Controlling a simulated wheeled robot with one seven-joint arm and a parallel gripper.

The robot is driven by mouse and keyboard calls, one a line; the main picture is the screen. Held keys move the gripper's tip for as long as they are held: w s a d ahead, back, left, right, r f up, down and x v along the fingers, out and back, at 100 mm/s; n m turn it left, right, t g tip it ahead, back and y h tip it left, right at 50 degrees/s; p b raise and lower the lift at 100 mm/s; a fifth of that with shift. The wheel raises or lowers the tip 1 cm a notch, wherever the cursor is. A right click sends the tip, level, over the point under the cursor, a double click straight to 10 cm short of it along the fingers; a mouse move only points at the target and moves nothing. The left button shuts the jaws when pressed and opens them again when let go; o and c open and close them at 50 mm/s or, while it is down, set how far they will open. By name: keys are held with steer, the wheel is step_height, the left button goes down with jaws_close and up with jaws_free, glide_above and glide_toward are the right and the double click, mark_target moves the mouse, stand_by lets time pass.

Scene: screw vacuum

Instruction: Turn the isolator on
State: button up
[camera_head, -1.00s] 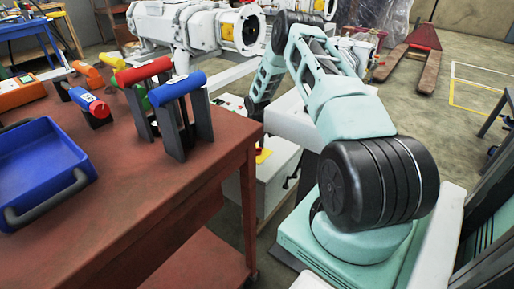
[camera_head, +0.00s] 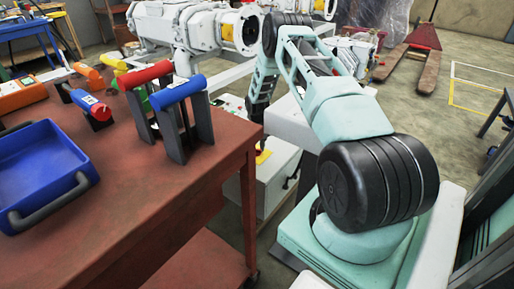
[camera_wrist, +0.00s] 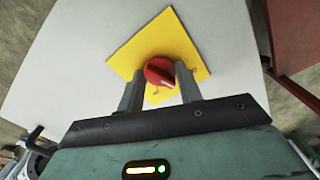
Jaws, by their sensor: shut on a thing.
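The isolator is a red round knob (camera_wrist: 159,71) on a yellow square plate (camera_wrist: 180,42), fixed to a light grey box face. In the wrist view my gripper (camera_wrist: 160,82) has one finger on each side of the knob, shut on it. The knob carries a pale mark slanting toward the lower right. In the head view part of the yellow plate (camera_head: 263,156) shows on the white-grey cabinet (camera_head: 275,185), beside the red table. My gripper and the knob are hidden there behind the table and my arm.
A red-brown table (camera_head: 120,190) stands at left, its right edge close to my arm. It holds a blue tray (camera_head: 40,165) and several coloured-handled tools. White pump machinery (camera_head: 195,28) stands behind. A pallet jack (camera_head: 412,60) is at the back right.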

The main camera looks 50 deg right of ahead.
steer(key=m, duration=0.6)
steer(key=shift+m, duration=0.3)
steer(key=m, duration=0.6)
steer(key=shift+m, duration=0.5)
steer(key=o, duration=1)
steer(key=shift+r+p, duration=0.1)
steer(key=shift+p, duration=0.2)
step_height(320, 180, up, 17)
steer(key=p, duration=0.2)
steer(key=shift+r, duration=0.15)
